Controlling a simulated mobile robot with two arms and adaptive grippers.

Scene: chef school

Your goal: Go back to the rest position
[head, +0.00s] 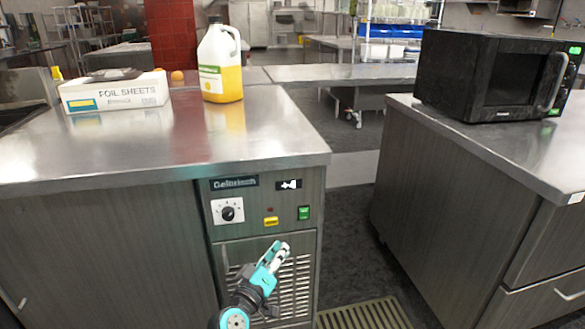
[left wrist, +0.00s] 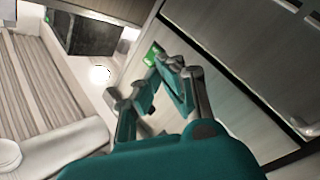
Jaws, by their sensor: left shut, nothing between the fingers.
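My left gripper (head: 279,248) is in the lower middle of the head view. It is in front of the counter's control panel (head: 262,208) and vent grille, pointing up and to the right. Its fingers are shut with nothing between them. In the left wrist view the teal gripper (left wrist: 163,58) shows with its fingertips together. A small green patch shows by the tips there. My right gripper is in neither view.
A steel counter (head: 215,135) holds a foil sheets box (head: 115,91) and a yellow jug (head: 220,65). A second counter at right (head: 480,137) carries a black microwave (head: 495,76). Dark floor lies between the counters, with a floor grate (head: 365,315) in front.

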